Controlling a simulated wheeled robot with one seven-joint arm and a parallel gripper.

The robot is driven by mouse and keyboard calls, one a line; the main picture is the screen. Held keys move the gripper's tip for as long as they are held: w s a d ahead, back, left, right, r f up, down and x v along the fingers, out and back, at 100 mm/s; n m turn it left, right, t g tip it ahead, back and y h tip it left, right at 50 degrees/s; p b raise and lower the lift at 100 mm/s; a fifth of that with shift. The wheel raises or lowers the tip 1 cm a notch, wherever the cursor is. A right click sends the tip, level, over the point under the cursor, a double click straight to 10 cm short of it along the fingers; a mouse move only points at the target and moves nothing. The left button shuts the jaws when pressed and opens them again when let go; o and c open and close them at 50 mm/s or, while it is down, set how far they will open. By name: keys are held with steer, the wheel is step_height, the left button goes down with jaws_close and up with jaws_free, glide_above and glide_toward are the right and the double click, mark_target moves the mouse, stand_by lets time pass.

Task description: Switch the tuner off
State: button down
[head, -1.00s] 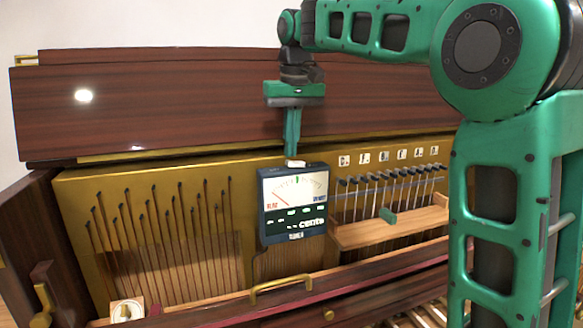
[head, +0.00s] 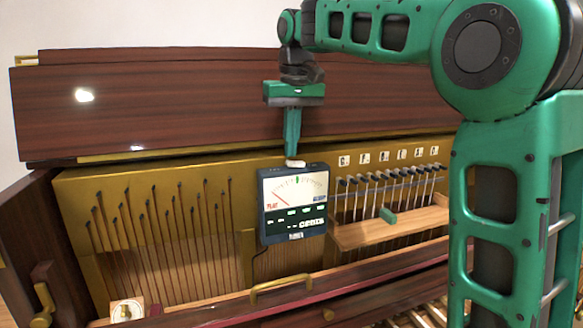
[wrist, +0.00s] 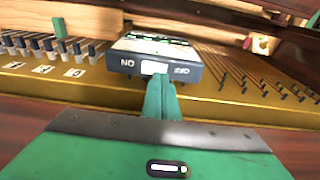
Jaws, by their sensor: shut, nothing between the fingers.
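The tuner (head: 293,230) is a dark box with a white needle dial, standing upright in front of the brass plate. Its white switch (head: 295,163) is on the top edge. In the wrist view the switch (wrist: 153,67) sits between upside-down labels, ON to its left and OFF to its right. My gripper (head: 291,156) points down with its fingers shut and empty, tips right at the switch. In the wrist view the fingertips (wrist: 160,82) overlap the switch's near edge, slightly toward the OFF side. I cannot tell whether they touch it.
A row of dark-tipped pegs with letter tags (head: 390,180) and a small green block (head: 388,215) is to the right of the tuner. Thin rods (head: 165,225) stand to its left. The raised wooden lid (head: 170,105) is behind my gripper. A brass handle (head: 282,287) is below.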

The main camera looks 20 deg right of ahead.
steer(key=shift+f, duration=0.7)
stand_by(0.6)
steer(key=shift+r, duration=0.1)
step_height(320, 180, up, 7)
stand_by(0.9)
steer(key=s+d+f+m, duration=0.2)
steer(key=s+d+f, duration=0.6)
steer(key=d, duration=0.1)
steer(key=s+d+f+m+g, duration=0.1)
steer(key=s+d+f, duration=0.3)
steer(key=s+f, duration=0.7)
steer(key=s+d+f+m, duration=0.3)
steer(key=s+f, duration=0.9)
steer(key=s, duration=0.5)
steer(key=shift+d+f+g, duration=0.3)
steer(key=shift+d+g, duration=0.1)
steer(key=shift+d, duration=0.1)
steer(key=shift+r, duration=0.1)
